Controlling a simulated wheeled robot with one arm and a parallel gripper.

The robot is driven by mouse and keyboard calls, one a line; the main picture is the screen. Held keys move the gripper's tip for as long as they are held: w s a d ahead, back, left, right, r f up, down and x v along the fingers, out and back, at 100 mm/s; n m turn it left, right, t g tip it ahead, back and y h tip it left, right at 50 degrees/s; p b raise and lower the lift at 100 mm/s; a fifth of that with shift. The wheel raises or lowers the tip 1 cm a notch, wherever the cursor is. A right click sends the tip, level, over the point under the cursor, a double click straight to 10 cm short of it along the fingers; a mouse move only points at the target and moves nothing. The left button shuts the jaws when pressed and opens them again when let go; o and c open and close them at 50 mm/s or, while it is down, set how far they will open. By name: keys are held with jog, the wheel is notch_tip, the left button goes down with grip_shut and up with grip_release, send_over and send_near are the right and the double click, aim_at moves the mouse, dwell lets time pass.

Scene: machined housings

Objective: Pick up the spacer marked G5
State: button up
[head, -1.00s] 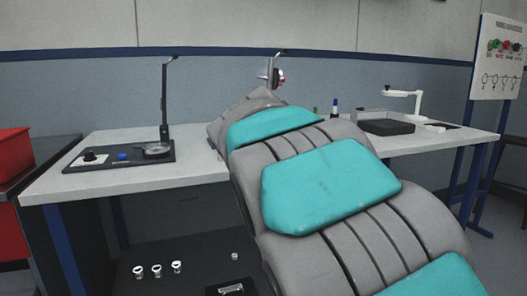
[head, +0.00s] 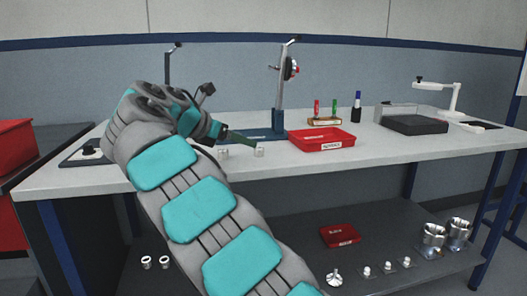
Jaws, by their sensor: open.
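Two small pale pieces, possibly spacers, stand on the bench near my gripper: one piece (head: 259,151) close to the fingertip and another piece (head: 223,152) to its left. I cannot read a G5 mark on either one. My gripper (head: 246,142) reaches from the wrist toward the right piece, and is open and empty. I cannot tell how far apart they are. My arm hides the bench to the left of the pieces. More small pieces (head: 156,262) stand on the lower shelf at left, their marks unreadable.
A red tray (head: 322,146) stands right of the pieces, with a stand (head: 278,90) behind. Several markers (head: 334,108) are at the back and a black box (head: 414,124) at right. The lower shelf holds a red box (head: 340,236) and metal housings (head: 445,232). The bench front right is clear.

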aim_at(258, 149)
jog(key=x, duration=0.3)
jog(key=b+x, duration=0.1)
jog(key=x, duration=0.2)
jog(key=shift+w+f, duration=0.15)
jog(key=shift+f, duration=0.3)
jog(key=shift+w+d+f, duration=0.1)
jog(key=shift+w+d, duration=0.15)
jog(key=shift+c, duration=0.4)
grip_shut()
